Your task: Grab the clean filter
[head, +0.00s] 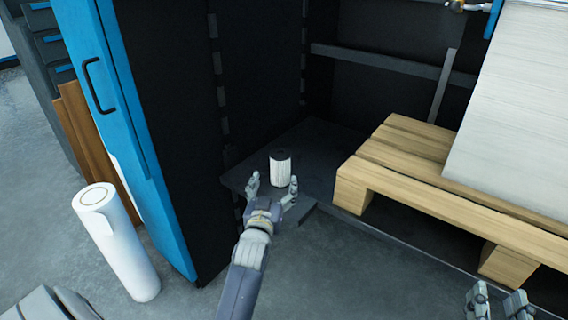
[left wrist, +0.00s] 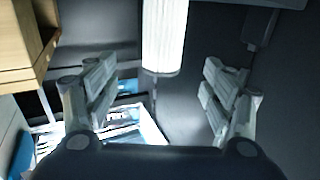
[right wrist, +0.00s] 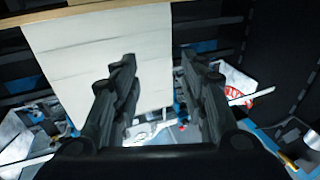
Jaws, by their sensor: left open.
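The clean filter (head: 280,171) is a small white ribbed cylinder with a dark top. It stands upright on the dark shelf (head: 325,140) inside the machine. In the left wrist view the filter (left wrist: 165,38) shows beyond the fingers, between their two lines. My left gripper (head: 271,187) is open and empty, right in front of the filter, with its fingers pointing at it. I cannot tell whether a finger touches it. My right gripper (head: 497,300) is open and empty at the lower right, well away from the filter.
A wooden pallet (head: 400,150) with a tall white paper stack (head: 520,110) stands right of the filter. A blue door (head: 125,130) and dark wall stand to the left. A white roll (head: 118,245) leans on the grey floor. The shelf behind the filter is clear.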

